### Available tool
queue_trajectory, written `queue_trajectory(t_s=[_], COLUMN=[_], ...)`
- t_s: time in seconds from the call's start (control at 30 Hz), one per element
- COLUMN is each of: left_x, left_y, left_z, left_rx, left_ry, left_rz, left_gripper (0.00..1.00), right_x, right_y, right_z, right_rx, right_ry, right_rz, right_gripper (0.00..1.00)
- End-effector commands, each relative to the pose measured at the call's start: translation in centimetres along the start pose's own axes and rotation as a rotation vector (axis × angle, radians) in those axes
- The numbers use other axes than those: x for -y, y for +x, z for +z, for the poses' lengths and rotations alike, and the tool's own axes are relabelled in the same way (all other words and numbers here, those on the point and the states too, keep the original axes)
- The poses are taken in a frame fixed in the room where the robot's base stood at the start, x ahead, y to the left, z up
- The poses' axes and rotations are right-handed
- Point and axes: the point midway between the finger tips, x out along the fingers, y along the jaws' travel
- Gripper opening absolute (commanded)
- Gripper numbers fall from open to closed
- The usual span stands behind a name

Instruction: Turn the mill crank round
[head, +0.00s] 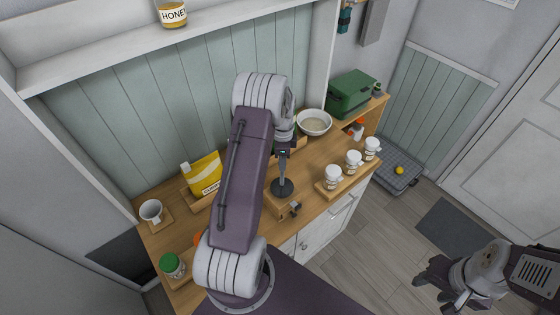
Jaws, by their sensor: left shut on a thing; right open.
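The mill (283,190) stands on the wooden counter, with a dark round top, a wooden body partly hidden by my arm, and a thin upright shaft. My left gripper (284,151) points down at the top of this shaft. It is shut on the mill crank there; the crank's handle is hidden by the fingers. My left arm crosses the middle of the head view and hides part of the counter. My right gripper (436,286) is open and empty, low at the right over the floor, well away from the mill.
Several white jars (353,161) stand on a wooden board right of the mill. A white bowl (314,122) and a green box (351,93) are behind. A yellow bag (203,172), white mug (151,211) and green-lidded jar (172,264) are left. The shelf above holds a honey jar (173,14).

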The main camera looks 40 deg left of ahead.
Motion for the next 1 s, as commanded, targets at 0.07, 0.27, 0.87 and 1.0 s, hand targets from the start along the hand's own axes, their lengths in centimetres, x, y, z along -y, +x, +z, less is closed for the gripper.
queue_trajectory(t_s=[0.07,0.27,0.87,1.0], left_x=[-0.2,-0.4,-2.1,-2.5], left_y=[0.3,0.3,0.2,0.2], left_z=[-0.4,-1.6,-4.4,-4.8], left_rx=[0.001,0.001,-0.001,-0.001], left_ry=[0.064,0.255,0.795,0.887], left_rz=[0.006,0.006,0.006,0.007], left_gripper=[0.00,0.00,0.00,0.00], right_x=[0.0,0.0,0.0,0.0], right_y=[0.3,0.7,1.5,1.7], right_z=[0.0,0.1,0.2,0.2], right_rx=[0.000,0.000,0.000,0.000], right_ry=[0.000,0.000,0.000,0.000], right_rz=[0.000,0.000,0.000,0.000], right_gripper=[0.47,0.47,0.47,0.47])
